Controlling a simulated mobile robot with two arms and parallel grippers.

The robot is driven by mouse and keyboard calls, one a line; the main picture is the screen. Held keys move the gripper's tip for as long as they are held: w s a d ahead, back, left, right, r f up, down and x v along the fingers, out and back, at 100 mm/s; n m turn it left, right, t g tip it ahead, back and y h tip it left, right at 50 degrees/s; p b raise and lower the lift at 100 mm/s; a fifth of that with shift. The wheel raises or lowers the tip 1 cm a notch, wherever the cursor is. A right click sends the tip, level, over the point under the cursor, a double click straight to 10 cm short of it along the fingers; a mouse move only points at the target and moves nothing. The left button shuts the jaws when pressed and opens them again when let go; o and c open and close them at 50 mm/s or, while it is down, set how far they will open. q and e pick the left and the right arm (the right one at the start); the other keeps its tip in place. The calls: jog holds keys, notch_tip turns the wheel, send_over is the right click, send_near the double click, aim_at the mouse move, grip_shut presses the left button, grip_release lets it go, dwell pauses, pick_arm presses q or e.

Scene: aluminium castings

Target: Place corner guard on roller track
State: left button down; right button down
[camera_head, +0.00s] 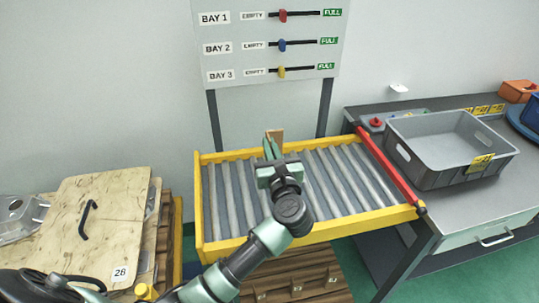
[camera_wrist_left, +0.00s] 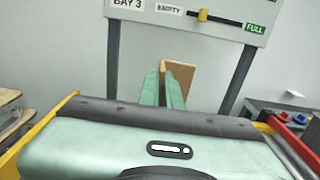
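The corner guard (camera_head: 275,134) is a small brown angled piece at the fingertips of my left gripper (camera_head: 270,147). In the left wrist view the corner guard (camera_wrist_left: 181,73) stands upright at the tips of the two green fingers (camera_wrist_left: 163,85), one face showing past the right finger. The fingers are close together and appear shut on its other edge, which is mostly hidden. The gripper is over the rear middle of the roller track (camera_head: 228,200), a yellow-framed bed of grey rollers. I cannot tell whether the guard touches the rollers. My right gripper is out of view.
A bay sign board (camera_head: 265,40) with sliders stands behind the track on two dark posts. A red bar (camera_head: 388,168) runs along the track's right side, beside a bench with a grey crate (camera_head: 440,180). Wooden boards (camera_head: 100,225) are stacked at left. The visible rollers are clear.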

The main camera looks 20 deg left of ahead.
pick_arm(q)
notch_tip(320, 180, down, 3)
jog(key=shift+f, duration=0.2)
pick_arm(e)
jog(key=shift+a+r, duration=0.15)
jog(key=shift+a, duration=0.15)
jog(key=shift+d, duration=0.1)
pick_arm(q)
jog(key=shift+f, duration=0.15)
jog(key=c, duration=1.6)
grip_release()
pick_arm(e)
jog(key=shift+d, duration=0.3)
